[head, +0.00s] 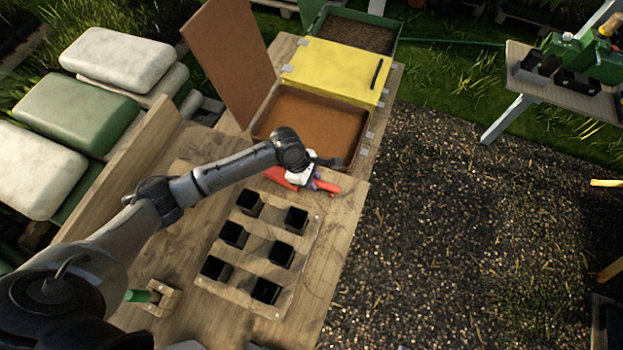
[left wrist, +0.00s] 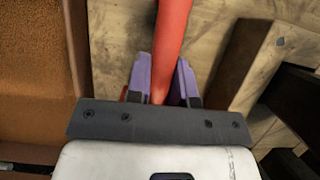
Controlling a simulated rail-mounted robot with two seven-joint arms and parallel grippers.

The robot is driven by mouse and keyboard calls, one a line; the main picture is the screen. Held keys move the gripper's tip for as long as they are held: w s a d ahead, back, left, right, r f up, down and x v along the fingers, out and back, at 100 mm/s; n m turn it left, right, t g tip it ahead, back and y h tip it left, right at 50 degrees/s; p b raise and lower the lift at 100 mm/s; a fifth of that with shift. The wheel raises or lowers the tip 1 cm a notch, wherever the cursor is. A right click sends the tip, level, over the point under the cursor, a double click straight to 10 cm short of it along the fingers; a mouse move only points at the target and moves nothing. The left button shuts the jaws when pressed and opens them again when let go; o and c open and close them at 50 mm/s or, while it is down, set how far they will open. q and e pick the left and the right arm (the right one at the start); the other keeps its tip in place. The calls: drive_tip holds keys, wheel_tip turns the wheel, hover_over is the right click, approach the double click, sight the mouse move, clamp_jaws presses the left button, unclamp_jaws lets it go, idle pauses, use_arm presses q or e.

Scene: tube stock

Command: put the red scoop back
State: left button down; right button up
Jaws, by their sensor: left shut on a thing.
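The red scoop (head: 329,187) is at the far end of the wooden bench, just in front of the soil-filled bin (head: 350,160). My left gripper (head: 314,184) is shut on it, with red showing on both sides of the gripper. In the left wrist view, the scoop's red shaft (left wrist: 172,35) runs between the two purple fingers of my left gripper (left wrist: 163,75). Bench planks show beneath it; I cannot tell whether it touches them. My right gripper is not in view.
The bin's brown lid (head: 228,60) stands open at left; a yellow lid (head: 335,68) lies shut behind. A tray with several black pots (head: 284,255) sits nearer. A green-handled tool (head: 138,296) rests in a wooden holder (head: 161,300). Sacks (head: 75,115) lie at left.

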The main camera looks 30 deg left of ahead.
use_arm(q)
drive_tip(key=shift+f, duration=0.55)
drive_tip(key=c, duration=0.9)
unclamp_jaws()
drive_tip(key=p+v, duration=0.2)
drive_tip(key=v, duration=1.1)
drive_tip(key=shift+a+r, duration=0.15)
drive_tip(key=shift+r, duration=0.2)
